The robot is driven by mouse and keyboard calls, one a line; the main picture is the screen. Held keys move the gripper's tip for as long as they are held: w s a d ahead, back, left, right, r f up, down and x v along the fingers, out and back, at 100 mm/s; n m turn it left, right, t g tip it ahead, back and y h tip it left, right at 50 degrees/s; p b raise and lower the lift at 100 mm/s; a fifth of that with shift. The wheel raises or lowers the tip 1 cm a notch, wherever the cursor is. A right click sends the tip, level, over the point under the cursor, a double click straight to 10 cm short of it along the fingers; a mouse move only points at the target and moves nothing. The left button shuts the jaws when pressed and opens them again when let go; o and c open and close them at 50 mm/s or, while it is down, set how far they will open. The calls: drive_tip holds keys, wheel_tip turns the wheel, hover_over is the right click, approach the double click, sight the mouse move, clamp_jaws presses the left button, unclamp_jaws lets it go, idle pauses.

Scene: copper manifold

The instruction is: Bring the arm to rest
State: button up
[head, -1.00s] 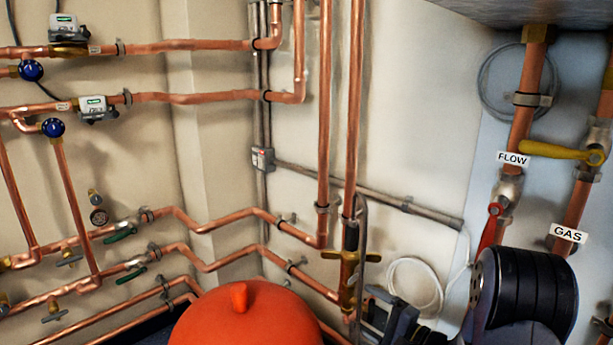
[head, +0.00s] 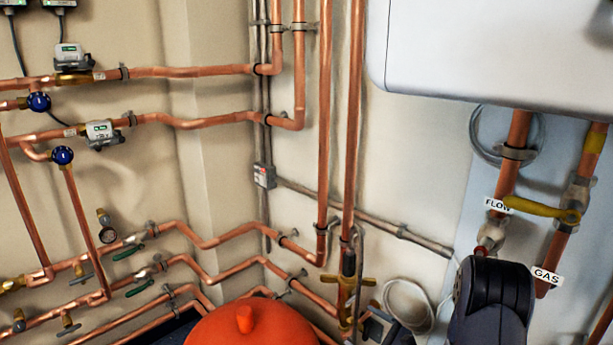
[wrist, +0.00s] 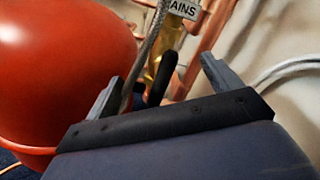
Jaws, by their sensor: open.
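My gripper (wrist: 157,88) shows in the wrist view with its two grey fingers spread wide apart and nothing held between them. Beyond the fingers are a brass fitting (wrist: 163,68) with a dark handle and a braided hose. The red vessel (wrist: 60,70) fills the left of that view, close beside the left finger. I cannot tell whether they touch. In the head view, a dark part of my arm (head: 492,300) stands at the lower right, in front of the flow and gas pipes.
The red vessel's top (head: 250,325) is at the bottom of the head view. Copper pipes (head: 190,70) with blue-handled valves run along the left wall. A white boiler (head: 490,50) hangs at upper right, above a yellow gas lever (head: 540,207). Bare wall (head: 420,160) lies between.

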drive_tip(key=m+p, duration=0.4)
drive_tip(key=p, duration=0.1)
drive_tip(key=shift+r+m, duration=0.2)
drive_tip(key=shift+m, duration=0.1)
drive_tip(key=shift+f+m+p, duration=0.15)
drive_tip(key=shift+m+p, duration=0.8)
drive_tip(key=shift+m, duration=0.15)
